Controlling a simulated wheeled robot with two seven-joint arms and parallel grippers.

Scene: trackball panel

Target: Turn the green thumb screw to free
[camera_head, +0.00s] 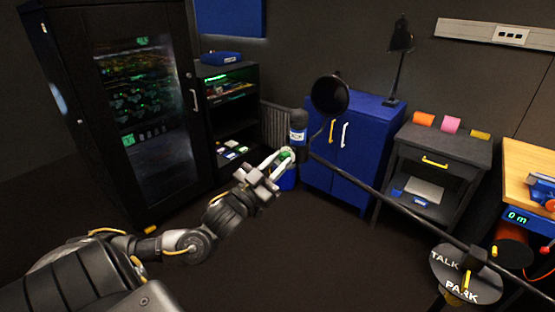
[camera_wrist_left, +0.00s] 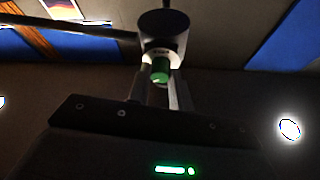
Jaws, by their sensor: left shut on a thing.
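The green thumb screw (camera_head: 286,153) is a small green knob below a dark cylinder with a white and blue label (camera_head: 298,134). In the left wrist view the green thumb screw (camera_wrist_left: 160,68) hangs under the dark cylinder (camera_wrist_left: 164,28) and its pale collar. My left gripper (camera_head: 281,159) reaches up from the lower left and is shut on the green thumb screw. In the left wrist view its two fingers (camera_wrist_left: 160,82) stand on either side of the knob. They partly hide the knob in the head view. My right gripper is not in view.
A long black boom (camera_head: 400,207) runs from the cylinder to the lower right, past a disc marked TALK and PARK (camera_head: 466,274). A round black disc (camera_head: 330,95) stands above. A blue cabinet (camera_head: 352,150) is behind, a black rack (camera_head: 130,110) at left. The floor between is clear.

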